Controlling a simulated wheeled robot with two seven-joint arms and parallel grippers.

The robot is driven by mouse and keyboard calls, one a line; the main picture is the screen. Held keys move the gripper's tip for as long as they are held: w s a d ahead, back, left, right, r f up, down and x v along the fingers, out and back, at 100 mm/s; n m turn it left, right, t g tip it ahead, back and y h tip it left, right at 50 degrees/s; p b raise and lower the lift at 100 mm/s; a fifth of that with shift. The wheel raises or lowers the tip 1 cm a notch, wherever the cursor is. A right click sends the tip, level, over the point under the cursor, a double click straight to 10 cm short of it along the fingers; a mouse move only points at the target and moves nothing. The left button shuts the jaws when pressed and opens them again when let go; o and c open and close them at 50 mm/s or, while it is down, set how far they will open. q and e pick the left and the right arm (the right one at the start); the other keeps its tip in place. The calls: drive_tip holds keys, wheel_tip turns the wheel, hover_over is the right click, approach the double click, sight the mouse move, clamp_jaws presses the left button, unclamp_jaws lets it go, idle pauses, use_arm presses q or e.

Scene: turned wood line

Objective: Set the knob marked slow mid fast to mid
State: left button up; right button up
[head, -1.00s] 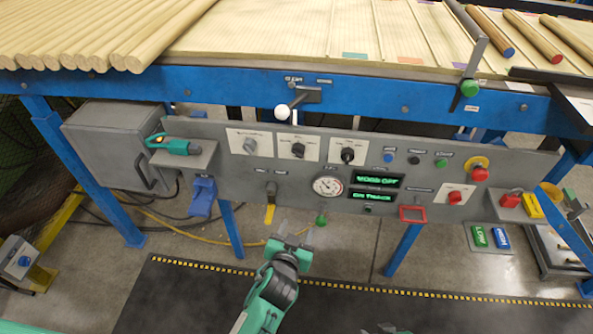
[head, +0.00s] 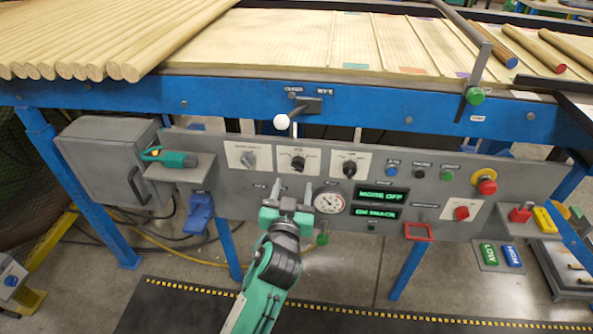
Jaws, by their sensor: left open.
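Three rotary knobs sit on white plates on the grey control panel (head: 400,195): a grey left knob (head: 249,158), a black middle knob (head: 298,163) and a black right knob (head: 349,168). Their lettering is too small to read, so I cannot tell which is marked slow mid fast. My left gripper (head: 293,188) is open and empty, fingers pointing up, just below the middle knob's plate. Its fingers are apart from the knob, one on each side below it. My right gripper is out of view.
A white-ball lever (head: 282,122) sticks out above the middle knob. A round gauge (head: 330,202) is right of my gripper, beside green displays (head: 381,194). A green tool (head: 172,158) lies on a left shelf. A red button (head: 487,183) is at right.

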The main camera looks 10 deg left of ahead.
sight(297, 169)
use_arm(q)
drive_tip(key=w, duration=0.7)
drive_tip(key=shift+d, duration=0.15)
drive_tip(key=c, duration=1)
